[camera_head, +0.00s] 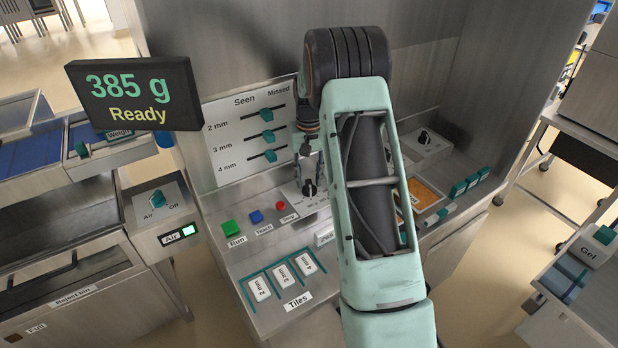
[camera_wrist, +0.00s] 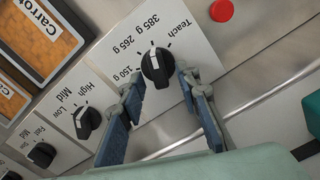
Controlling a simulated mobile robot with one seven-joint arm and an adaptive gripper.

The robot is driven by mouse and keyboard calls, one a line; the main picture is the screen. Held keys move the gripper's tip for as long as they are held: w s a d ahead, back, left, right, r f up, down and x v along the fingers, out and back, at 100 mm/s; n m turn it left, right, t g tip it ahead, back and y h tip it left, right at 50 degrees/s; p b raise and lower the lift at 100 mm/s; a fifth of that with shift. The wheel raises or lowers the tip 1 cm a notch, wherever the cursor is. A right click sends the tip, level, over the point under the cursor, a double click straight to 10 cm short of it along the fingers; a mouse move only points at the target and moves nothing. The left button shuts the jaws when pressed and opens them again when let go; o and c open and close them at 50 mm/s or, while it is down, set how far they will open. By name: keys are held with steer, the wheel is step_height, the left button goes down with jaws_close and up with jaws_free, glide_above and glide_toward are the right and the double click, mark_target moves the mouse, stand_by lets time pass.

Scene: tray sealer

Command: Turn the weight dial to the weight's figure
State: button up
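The weight dial (camera_wrist: 157,67) is a black knob with a white pointer line on a white plate, marked 150 g, 265 g, 385 g and Teach. Its pointer is toward the top of the wrist view, close to the 385 g mark. The dial also shows in the head view (camera_head: 309,188), partly hidden. My gripper (camera_wrist: 160,85) is open, its blue-padded fingers apart on either side of the dial, with no clear contact. In the head view, my gripper (camera_head: 308,165) is above the dial. The display (camera_head: 133,94) reads "385 g" and "Ready".
Other black knobs (camera_wrist: 88,119) and (camera_wrist: 42,154) sit left of the dial in the wrist view, near a Carrot card (camera_wrist: 45,30). A red button (camera_wrist: 221,10) is at upper right. Green Run (camera_head: 230,228) and blue Teach (camera_head: 256,216) buttons are left of the dial in the head view.

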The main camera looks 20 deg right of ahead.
mark_target(308, 181)
step_height(308, 181, up, 12)
stand_by(0.6)
steer(key=shift+a, duration=0.1)
